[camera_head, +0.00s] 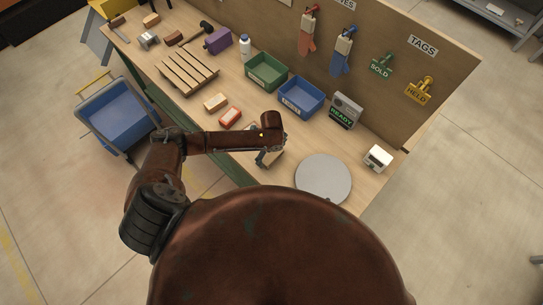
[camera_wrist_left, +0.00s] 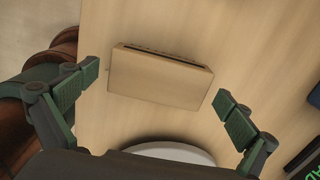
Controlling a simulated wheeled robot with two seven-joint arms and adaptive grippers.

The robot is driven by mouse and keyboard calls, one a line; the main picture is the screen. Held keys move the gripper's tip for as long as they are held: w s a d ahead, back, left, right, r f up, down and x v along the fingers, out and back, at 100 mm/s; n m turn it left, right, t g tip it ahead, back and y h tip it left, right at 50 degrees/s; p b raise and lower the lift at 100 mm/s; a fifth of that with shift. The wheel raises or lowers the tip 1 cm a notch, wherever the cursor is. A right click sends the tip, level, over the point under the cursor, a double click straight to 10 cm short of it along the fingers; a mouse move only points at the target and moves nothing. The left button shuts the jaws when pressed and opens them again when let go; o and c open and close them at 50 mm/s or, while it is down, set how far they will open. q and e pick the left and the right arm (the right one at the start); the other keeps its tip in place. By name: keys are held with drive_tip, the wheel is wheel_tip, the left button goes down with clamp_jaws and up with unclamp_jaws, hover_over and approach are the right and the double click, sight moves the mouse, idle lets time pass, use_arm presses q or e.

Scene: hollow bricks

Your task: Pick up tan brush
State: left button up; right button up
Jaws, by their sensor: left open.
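A tan block-shaped thing (camera_wrist_left: 160,80) lies on the wooden bench in the left wrist view, with a row of dark slots or bristles along its upper edge. It may be the tan brush; I cannot tell for certain. My left gripper (camera_wrist_left: 157,88) is open, with one green-padded finger on each side of this thing and clear gaps between. In the head view, my left gripper (camera_head: 263,157) hangs over the bench left of the grey disc, and the tan thing (camera_head: 273,157) is partly hidden by it. My right gripper is not in view.
The round grey disc (camera_head: 323,178) is close to the right. An orange-and-white block (camera_head: 230,118) and a tan block (camera_head: 215,102) lie farther left. Green (camera_head: 267,72) and blue (camera_head: 301,97) bins stand behind, before the upright board (camera_head: 385,45). A wooden pallet (camera_head: 187,73) lies far left.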

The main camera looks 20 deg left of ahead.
use_arm(q)
drive_tip(key=shift+f, duration=0.4)
drive_tip(key=shift+c, duration=0.3)
drive_tip(key=c, duration=1.2)
drive_tip(key=shift+o, duration=0.2)
drive_tip(key=shift+r, duration=0.15)
drive_tip(key=shift+r+b, duration=0.3)
drive_tip(key=shift+r, duration=0.3)
drive_tip(key=w+d+r+b, duration=0.2)
drive_tip(key=d+r, duration=0.4)
drive_tip(key=w+d+r+b, duration=0.2)
drive_tip(key=d+r, duration=0.3)
drive_tip(key=d, duration=0.2)
drive_tip(key=shift+w+r, duration=0.35)
